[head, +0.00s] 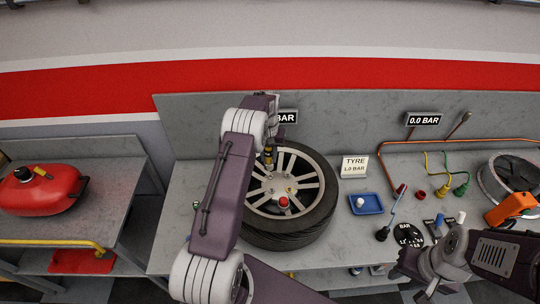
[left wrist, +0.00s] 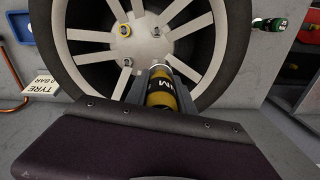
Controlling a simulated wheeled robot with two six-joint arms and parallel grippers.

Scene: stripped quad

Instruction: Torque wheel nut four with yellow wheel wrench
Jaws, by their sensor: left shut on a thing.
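The wheel (head: 322,212) lies flat on the grey bench, with a silver spoked rim and black tyre; its spokes also fill the top of the left wrist view (left wrist: 88,36). My left gripper (head: 267,162) is over the left part of the rim, shut on the yellow wheel wrench (left wrist: 163,98). The wrench's silver end points at the hub area; whether it sits on a nut I cannot tell. A red knob (head: 283,203) is near the hub's front. My right gripper (head: 428,290) is low at the right, its jaws unclear.
A sign (head: 354,166), a blue tray (head: 366,203) and a black gauge (head: 408,235) are right of the wheel. A red fuel can (head: 40,188) stands on the left bench.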

